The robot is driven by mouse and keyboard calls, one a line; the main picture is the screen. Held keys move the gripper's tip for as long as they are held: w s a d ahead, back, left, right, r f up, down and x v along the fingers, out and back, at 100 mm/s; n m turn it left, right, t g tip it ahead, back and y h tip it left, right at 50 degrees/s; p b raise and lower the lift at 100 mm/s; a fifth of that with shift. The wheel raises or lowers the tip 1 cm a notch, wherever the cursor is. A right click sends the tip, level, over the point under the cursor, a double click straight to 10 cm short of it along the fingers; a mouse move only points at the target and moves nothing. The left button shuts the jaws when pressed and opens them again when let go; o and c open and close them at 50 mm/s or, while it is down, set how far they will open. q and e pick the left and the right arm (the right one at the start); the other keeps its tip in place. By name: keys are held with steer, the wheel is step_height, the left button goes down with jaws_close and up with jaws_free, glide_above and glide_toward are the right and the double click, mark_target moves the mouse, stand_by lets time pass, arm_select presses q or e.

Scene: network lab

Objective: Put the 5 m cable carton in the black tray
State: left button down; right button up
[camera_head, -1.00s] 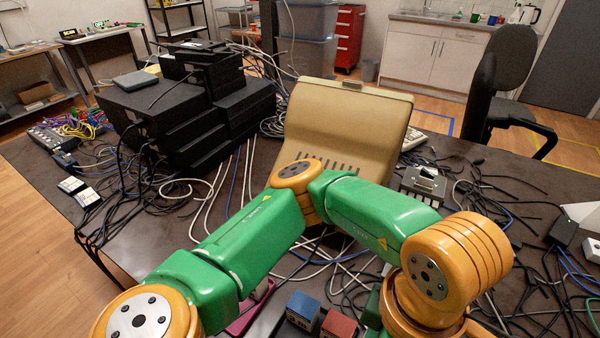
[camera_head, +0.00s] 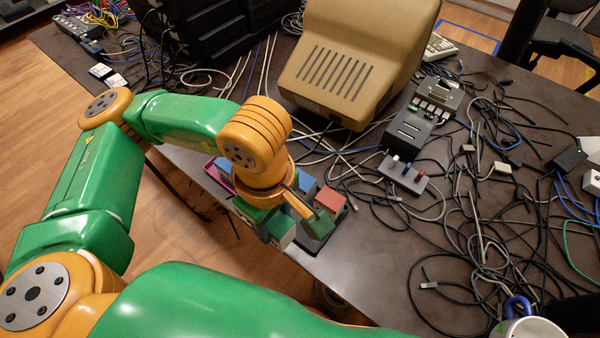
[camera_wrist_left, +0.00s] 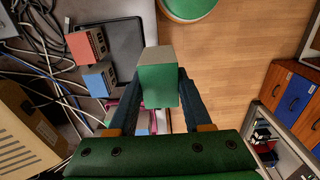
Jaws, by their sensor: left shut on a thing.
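My left gripper (camera_head: 280,215) is shut on a green carton with a grey-beige end (camera_wrist_left: 158,88); in the head view the carton (camera_head: 284,238) is partly hidden by the fingers. No label on it is readable, so I cannot tell its cable length. The black tray (camera_wrist_left: 112,38) lies flat by the table edge; in the head view a bit of it (camera_head: 318,244) shows just right of the held carton. In the wrist view the carton is beside the tray, partly past the table edge. My right gripper is not in view.
A red carton (camera_head: 330,201) and a blue carton (camera_head: 307,182) stand close by the tray. A pink tray (camera_head: 216,176) lies left of the gripper. A beige monitor (camera_head: 345,60), a switch box (camera_head: 403,174) and many loose cables lie behind. Bare table shows right of the tray.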

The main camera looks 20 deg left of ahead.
arm_select(q)
steer(key=w+f, duration=0.3)
steer(key=w+d+f, duration=0.1)
steer(key=w+f, duration=0.2)
steer(key=shift+w+d+f, duration=0.1)
steer(key=shift+d+f, duration=0.1)
steer(key=f, duration=0.1)
steer(key=f+p, duration=0.1)
steer(key=shift+w+f, duration=0.2)
steer(key=shift+f, duration=0.75)
steer(key=shift+c, duration=1.6)
jaws_free()
steer(key=shift+r, duration=0.45)
step_height(320, 180, up, 12)
steer(key=b, duration=0.1)
steer(key=shift+f+b, duration=0.2)
steer(key=shift+b, duration=0.1)
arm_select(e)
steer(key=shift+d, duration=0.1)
arm_select(q)
steer(key=shift+s, duration=0.1)
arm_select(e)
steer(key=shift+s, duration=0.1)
